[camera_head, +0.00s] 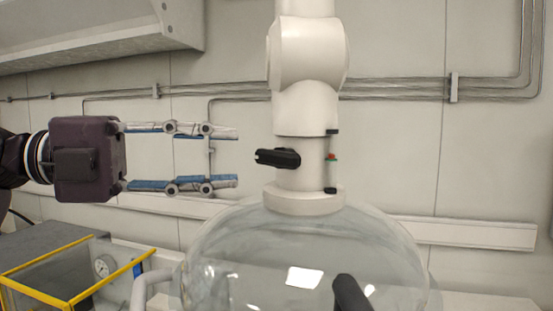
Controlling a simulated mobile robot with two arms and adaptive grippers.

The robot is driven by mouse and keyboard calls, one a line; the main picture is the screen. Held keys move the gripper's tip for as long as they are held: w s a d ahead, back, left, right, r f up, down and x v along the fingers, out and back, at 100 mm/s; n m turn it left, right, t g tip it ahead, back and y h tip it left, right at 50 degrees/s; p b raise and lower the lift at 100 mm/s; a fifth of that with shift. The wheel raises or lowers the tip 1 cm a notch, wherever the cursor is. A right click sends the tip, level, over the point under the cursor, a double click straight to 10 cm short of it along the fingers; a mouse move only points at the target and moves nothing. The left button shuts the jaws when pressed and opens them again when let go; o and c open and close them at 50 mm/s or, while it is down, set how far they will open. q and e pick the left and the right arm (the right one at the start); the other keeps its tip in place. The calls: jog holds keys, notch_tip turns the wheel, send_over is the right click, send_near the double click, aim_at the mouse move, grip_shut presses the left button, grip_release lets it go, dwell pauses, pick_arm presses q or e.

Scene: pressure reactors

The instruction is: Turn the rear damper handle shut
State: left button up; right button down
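The black handle (278,158) sticks out on the left side of a white vertical duct (300,180), just above its flange; I take it for the damper handle. It lies about level. My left gripper (237,157) comes in from the left with its two long fingers well apart, one above the other. It is open and empty. Its fingertips end a little left of the handle, and the handle's height is between them. In the picture they are apart from it; depth is hard to judge. My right gripper is not in view.
A clear glass dome (240,245) sits below the duct. A dark rounded piece (352,293) rises in front of it at the bottom; I cannot tell what it is. A yellow-framed box (70,280) stands lower left. Pipes (400,88) run along the wall behind.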

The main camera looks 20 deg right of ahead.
aim_at(268, 158)
pick_arm(q)
jog(key=d, duration=0.2)
jog(key=d+p, duration=0.1)
jog(key=d, duration=0.1)
jog(key=d+p, duration=0.1)
jog(key=d, duration=0.2)
jog(key=shift+s+f, duration=0.1)
jog(key=shift+s, duration=0.3)
jog(key=shift+d+f, duration=0.1)
jog(key=shift+d, duration=0.25)
grip_shut()
